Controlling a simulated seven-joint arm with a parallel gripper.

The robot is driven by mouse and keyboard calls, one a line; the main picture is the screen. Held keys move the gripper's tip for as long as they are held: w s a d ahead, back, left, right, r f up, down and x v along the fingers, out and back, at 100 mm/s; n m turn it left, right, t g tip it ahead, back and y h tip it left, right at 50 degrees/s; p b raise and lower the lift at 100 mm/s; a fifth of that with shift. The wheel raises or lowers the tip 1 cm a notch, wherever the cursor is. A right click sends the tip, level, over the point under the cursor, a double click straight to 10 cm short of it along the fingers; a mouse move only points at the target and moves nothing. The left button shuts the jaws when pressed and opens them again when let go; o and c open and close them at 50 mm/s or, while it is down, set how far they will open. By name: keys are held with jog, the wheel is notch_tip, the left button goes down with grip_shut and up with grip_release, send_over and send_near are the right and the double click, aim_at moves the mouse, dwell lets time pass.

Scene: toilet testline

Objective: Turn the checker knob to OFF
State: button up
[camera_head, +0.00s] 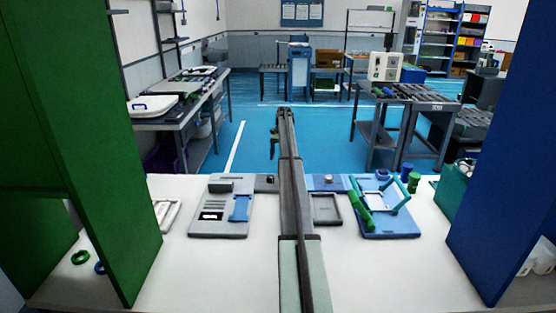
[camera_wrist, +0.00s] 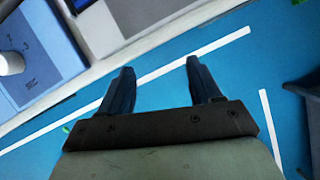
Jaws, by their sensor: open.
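The checker is a small blue panel (camera_head: 315,184) near the far edge of the white table, partly hidden by my arm. Its knob (camera_head: 328,179) is pale and round. In the wrist view the panel (camera_wrist: 38,42) is at the upper left, with small printed marks, and the whitish knob (camera_wrist: 9,62) is cut by the left edge. The knob's setting cannot be read. My gripper (camera_wrist: 159,66) is open and empty, apart from the knob, with blue floor behind its fingers. In the head view my gripper (camera_head: 274,135) shows small beyond the table's far edge.
A grey board with a blue part (camera_head: 240,207) lies left of my arm. A dark-rimmed tray (camera_head: 326,209) and a blue board with green handles (camera_head: 388,222) lie right. Green (camera_head: 120,130) and blue (camera_head: 515,170) panels flank the white table (camera_head: 215,275), whose front is mostly clear.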

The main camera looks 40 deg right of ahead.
notch_tip(320, 180, up, 3)
jog(key=a, duration=0.2)
notch_tip(320, 180, up, 8)
jog(key=m+t+h, duration=0.2)
jog(key=m+h, duration=0.2)
jog(key=m, duration=0.1)
send_over(270, 176)
notch_tip(270, 176, down, 14)
jog(key=shift+s+r, duration=0.15)
jog(key=c, duration=1)
jog(key=shift+c, duration=0.2)
